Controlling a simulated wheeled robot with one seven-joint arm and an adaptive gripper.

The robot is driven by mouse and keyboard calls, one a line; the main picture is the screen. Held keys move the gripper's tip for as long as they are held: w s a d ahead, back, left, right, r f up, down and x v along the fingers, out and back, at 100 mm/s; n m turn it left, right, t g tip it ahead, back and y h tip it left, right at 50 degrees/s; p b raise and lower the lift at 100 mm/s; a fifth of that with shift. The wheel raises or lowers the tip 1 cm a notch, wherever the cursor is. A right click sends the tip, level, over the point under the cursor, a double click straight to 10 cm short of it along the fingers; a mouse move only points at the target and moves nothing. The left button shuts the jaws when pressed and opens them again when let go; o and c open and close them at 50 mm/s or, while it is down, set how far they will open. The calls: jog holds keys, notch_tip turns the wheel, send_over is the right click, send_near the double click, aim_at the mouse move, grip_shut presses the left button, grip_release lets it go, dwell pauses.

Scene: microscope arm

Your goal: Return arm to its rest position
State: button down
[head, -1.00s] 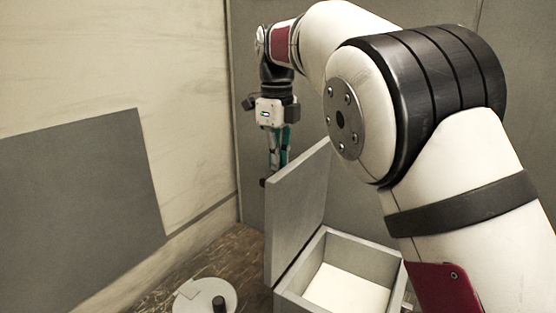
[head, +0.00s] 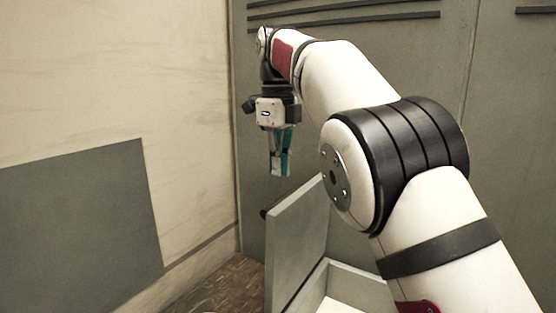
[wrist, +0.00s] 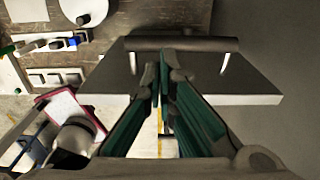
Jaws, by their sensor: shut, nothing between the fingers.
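My gripper (head: 280,170) hangs pointing down at the end of my raised arm in the head view, above and beyond the open lid of a grey box. Its fingers are shut with nothing between them. In the wrist view the gripper (wrist: 163,62) shows its green fingers with their tips together, in front of a dark panel with a bar handle (wrist: 182,44). The gripper looks clear of the box, though the wrist view does not show the exact gap.
The grey box (head: 375,281) has its lid (head: 297,245) standing upright. A wall with a grey panel (head: 80,230) is at left, and a grey wall is behind my arm. The wrist view shows a white round plate (wrist: 84,10) and a red-edged item (wrist: 62,104) below.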

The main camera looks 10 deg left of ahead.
jog(key=s+d+r+n+t+y, duration=0.15)
jog(key=d+r+n, duration=0.35)
jog(key=d, duration=0.7)
jog(key=s+d+r+n+t, duration=0.1)
jog(key=s+d+r+n, duration=0.1)
jog(key=s+d+n, duration=0.5)
jog(key=s+d+f+n+t, duration=0.1)
jog(key=s+d+f+n, duration=0.4)
jog(key=s, duration=0.5)
jog(key=s+d+f+n+t+h, duration=0.1)
jog(key=s+d+f+n+t, duration=0.1)
jog(key=s+d+f+n, duration=0.3)
jog(key=s+d+f, duration=0.3)
jog(key=s+f, duration=0.2)
jog(key=s, duration=0.1)
jog(key=shift+s+f, duration=0.2)
jog(key=shift+h, duration=0.25)
